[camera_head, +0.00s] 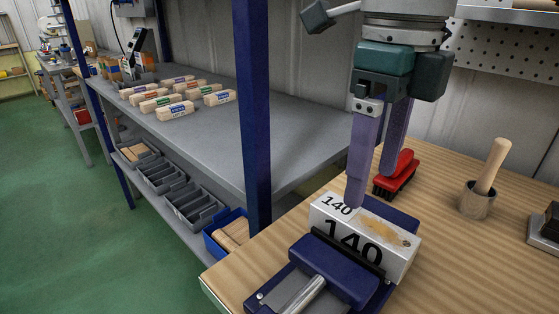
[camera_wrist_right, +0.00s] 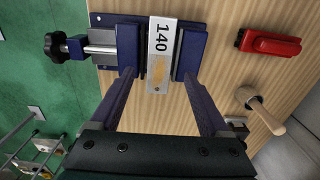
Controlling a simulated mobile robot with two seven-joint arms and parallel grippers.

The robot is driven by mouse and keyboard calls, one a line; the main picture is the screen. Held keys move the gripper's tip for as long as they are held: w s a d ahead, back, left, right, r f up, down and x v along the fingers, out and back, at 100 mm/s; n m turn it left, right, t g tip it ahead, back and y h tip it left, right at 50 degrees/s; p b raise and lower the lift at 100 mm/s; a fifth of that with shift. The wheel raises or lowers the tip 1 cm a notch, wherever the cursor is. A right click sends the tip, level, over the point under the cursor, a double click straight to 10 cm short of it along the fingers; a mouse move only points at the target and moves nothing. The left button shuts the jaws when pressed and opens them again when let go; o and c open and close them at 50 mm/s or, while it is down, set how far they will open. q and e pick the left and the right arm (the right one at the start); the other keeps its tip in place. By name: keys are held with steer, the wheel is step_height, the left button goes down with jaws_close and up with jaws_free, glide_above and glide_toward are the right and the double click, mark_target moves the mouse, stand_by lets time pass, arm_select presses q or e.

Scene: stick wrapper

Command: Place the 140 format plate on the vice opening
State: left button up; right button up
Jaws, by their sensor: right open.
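The 140 format plate (camera_head: 391,257) is a white-grey block with "140" on its top and side and a brownish patch on top. It sits at the blue vice (camera_head: 343,266), behind the near jaw. In the right wrist view the plate (camera_wrist_right: 160,50) lies lengthwise between the two jaws of the vice (camera_wrist_right: 191,47); how deep it rests cannot be told. My right gripper (camera_head: 372,190) points down above the plate. Its purple fingers are open and spread to either side in the right wrist view (camera_wrist_right: 160,78), with nothing held. My left gripper is not in view.
A blue post (camera_head: 254,110) rises left of the bench. A grey shelf (camera_head: 210,140) holds several wrapped packs.

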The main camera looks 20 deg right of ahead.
mark_target(363, 220)
step_height(363, 220, up, 6)
steer(key=shift+f, duration=0.15)
stand_by(2.2)
